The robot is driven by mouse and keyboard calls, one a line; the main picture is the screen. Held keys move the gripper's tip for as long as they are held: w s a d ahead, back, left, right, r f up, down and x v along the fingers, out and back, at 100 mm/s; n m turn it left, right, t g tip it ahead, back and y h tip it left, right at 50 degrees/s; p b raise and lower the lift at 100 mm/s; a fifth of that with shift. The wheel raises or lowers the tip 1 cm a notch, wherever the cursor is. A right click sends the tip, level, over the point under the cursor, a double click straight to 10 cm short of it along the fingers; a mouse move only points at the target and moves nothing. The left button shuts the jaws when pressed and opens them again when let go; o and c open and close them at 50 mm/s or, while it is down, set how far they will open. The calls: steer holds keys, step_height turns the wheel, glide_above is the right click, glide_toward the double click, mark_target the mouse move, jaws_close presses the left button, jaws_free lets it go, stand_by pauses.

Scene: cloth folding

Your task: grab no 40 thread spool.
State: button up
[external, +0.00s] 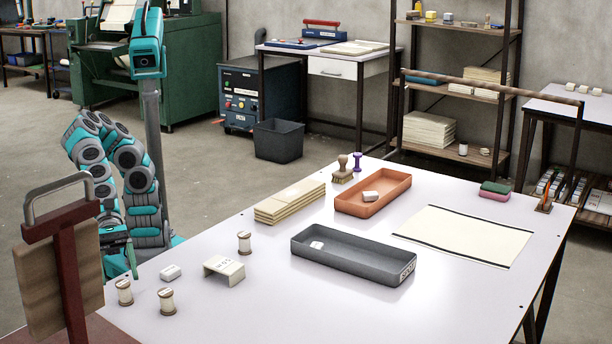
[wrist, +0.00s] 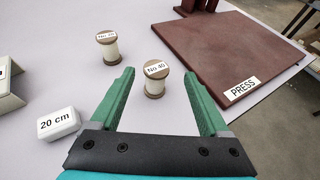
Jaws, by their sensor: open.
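The spool labelled No 40 (wrist: 155,80) has wooden ends and white thread. It stands upright in the wrist view, between the spread green fingers near their tips. My gripper (wrist: 159,76) is open and holds nothing. In the external view that spool looks to be the left one (external: 125,292) of the two at the front left. My gripper also shows there (external: 132,258), just behind and above it. A second spool (wrist: 107,47) with a numbered top, hard to read, stands beyond and left; it also shows in the external view (external: 167,302).
A white block marked 20 cm (wrist: 58,123) lies left of my gripper. The maroon PRESS base (wrist: 228,50) is close on the right. A third spool (external: 245,243), a folded card (external: 224,269) and a grey tray (external: 353,257) stand farther along the table.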

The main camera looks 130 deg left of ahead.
mark_target(125, 295)
steer(key=x, duration=0.6)
steer(key=shift+a+f, duration=0.3)
steer(key=shift+a, duration=0.05)
steer(key=shift+w+d+f, duration=0.15)
steer(key=shift+w+d, duration=0.15)
steer(key=shift+w, duration=0.15)
jaws_close()
